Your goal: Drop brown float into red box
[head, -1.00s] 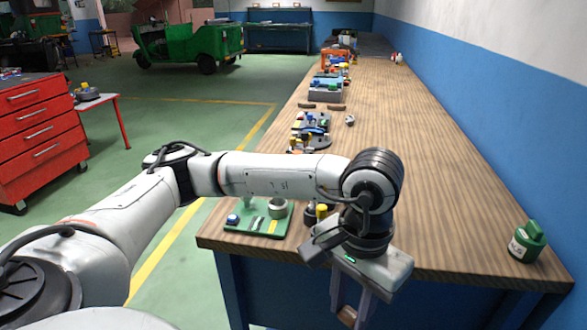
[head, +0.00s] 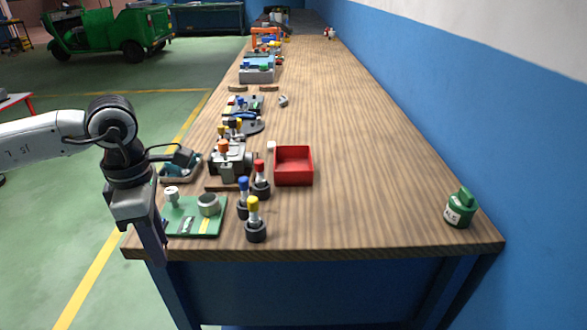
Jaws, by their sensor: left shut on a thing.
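The red box (head: 293,178) is an open, empty-looking square tray on the wooden workbench, in the middle of the head view. My left gripper (head: 160,250) points down at the bench's front left corner, left of and nearer than the red box. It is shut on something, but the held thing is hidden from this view. I cannot make out the brown float now. My right gripper is not in view.
A green board (head: 196,222) with small parts lies close to my left gripper. Bottles with blue, red and yellow (head: 255,222) tops stand between it and the red box. A green canister (head: 460,207) stands at the right edge. The bench's right half is mostly clear.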

